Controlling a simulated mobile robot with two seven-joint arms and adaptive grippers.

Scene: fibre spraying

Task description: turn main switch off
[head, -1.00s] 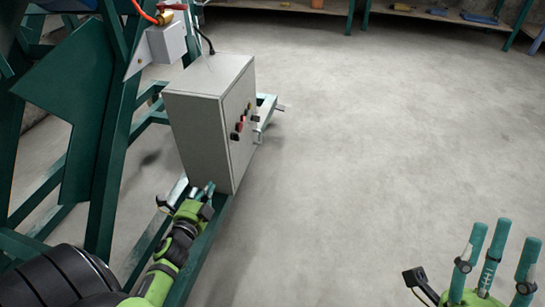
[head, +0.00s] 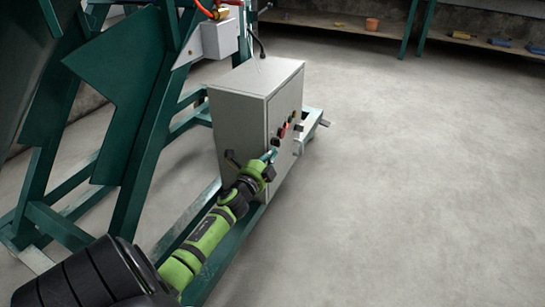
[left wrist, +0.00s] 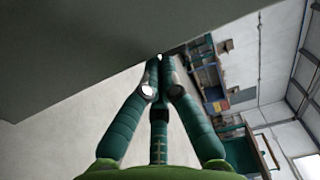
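The grey control box (head: 238,135) stands on the green frame. Its front panel (head: 287,115) faces right and carries several small controls, among them a red one (head: 284,130) and a black one (head: 276,142). I cannot tell which is the main switch. My left gripper (head: 270,157) is at the box's near front edge, just below these controls; contact cannot be told. In the left wrist view its three fingers (left wrist: 159,62) converge at the tips and hold nothing visible. The box's dark underside or side fills the upper left there. My right gripper is out of view.
Green frame beams (head: 180,240) run beneath and left of the box. A small grey box (head: 219,40) with a red fitting is above it. Shelves (head: 480,40) stand at the back. The concrete floor (head: 420,170) to the right is clear.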

